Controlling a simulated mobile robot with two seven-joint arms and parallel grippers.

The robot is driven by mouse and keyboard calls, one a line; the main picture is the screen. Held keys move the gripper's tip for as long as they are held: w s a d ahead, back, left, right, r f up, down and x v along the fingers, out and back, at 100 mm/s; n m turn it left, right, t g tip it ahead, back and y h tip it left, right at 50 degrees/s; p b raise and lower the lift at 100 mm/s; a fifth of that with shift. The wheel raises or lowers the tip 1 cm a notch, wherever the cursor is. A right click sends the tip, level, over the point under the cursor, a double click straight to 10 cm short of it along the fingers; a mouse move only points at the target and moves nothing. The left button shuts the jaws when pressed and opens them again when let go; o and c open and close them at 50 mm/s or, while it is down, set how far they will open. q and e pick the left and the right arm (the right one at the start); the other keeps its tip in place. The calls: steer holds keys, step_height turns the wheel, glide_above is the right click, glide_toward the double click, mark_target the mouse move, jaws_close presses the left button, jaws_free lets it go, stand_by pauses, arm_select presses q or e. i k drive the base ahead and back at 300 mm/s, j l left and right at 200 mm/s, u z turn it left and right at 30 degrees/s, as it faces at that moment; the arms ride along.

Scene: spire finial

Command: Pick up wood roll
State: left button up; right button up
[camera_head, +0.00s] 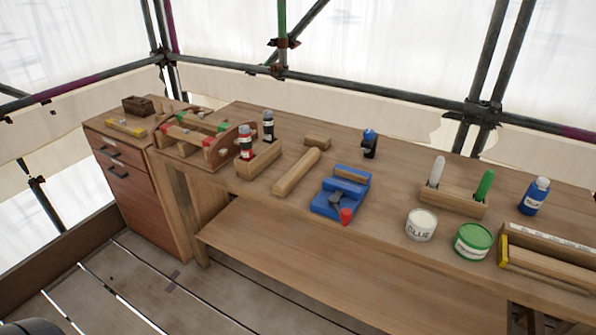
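A long pale wooden roll (297,172) lies on the workbench (380,187), slanting from lower left to upper right. It sits between a small wooden holder and a blue vise. Another long wooden piece (552,264) lies in a box with a yellow end at the right edge; I cannot tell if it is round. Neither of my grippers shows in the head view.
The blue vise (352,180) with a red knob stands right of the roll. The wooden holder (260,161) with red and black bottles stands left. A small wood block (318,142) lies behind. A glue can (421,225) and green can (472,241) stand near the front edge.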

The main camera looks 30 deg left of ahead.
mark_target(296, 173)
steer(key=j+z, duration=0.25)
steer(key=z, duration=0.15)
steer(key=i+j+z, duration=0.1)
steer(key=j+z, duration=0.5)
steer(key=j, duration=0.65)
steer(key=k+j+z, duration=0.2)
steer(key=j, duration=0.65)
steer(key=i, duration=0.15)
